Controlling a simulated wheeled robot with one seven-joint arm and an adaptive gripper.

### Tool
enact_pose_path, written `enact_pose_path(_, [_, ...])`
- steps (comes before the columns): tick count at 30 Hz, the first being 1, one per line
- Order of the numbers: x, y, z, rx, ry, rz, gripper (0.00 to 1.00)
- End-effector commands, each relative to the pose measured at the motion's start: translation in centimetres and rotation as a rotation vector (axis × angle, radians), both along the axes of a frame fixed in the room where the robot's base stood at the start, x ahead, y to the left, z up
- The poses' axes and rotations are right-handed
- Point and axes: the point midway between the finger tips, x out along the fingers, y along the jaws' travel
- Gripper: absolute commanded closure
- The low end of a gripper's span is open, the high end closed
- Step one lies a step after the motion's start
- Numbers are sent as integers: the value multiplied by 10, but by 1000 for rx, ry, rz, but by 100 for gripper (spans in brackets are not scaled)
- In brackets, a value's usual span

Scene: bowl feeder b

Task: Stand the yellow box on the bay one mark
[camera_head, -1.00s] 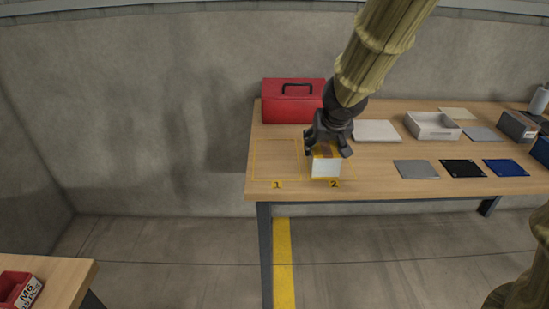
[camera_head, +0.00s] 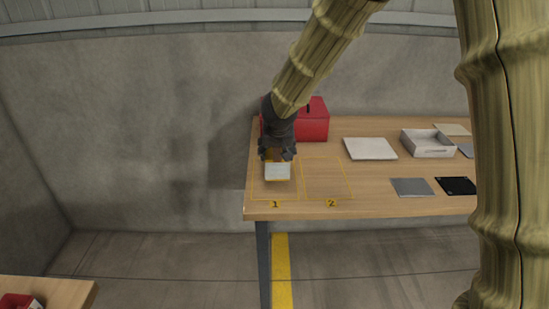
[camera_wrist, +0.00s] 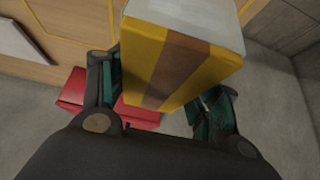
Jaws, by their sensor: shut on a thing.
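The yellow box (camera_head: 278,171) shows a whitish face with yellow edges in the head view. The wrist view shows its yellow side with a brown stripe (camera_wrist: 170,65). My gripper (camera_head: 277,154) is shut on it, with one dark finger on each side in the wrist view (camera_wrist: 160,90). The box is over the bay one mark (camera_head: 276,203), a thin yellow outline labelled 1 at the table's left end. I cannot tell whether its underside touches the table. The gripper covers the box's far part in the head view.
The bay two outline (camera_head: 331,203), beside bay one, is empty. A red toolbox (camera_head: 313,120) stands behind, partly hidden by my arm. A white panel (camera_head: 370,149), a white tray (camera_head: 428,146), a grey plate (camera_head: 411,187) and a black plate (camera_head: 456,186) lie to the right.

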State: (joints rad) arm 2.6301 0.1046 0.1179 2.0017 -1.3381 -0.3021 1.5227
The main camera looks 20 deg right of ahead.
Motion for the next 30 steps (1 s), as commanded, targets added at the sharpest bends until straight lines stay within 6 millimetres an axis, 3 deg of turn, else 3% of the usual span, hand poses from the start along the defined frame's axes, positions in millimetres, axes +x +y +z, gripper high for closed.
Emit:
enact_pose_path(4, [9, 5, 1, -1, -2, 0, 81])
enact_pose_path(13, [8, 5, -32, -1, -1, -1, 81])
enact_pose_path(29, [8, 5, -38, -1, -2, 0, 81])
enact_pose_path(30, [8, 5, -39, -1, -1, -1, 36])
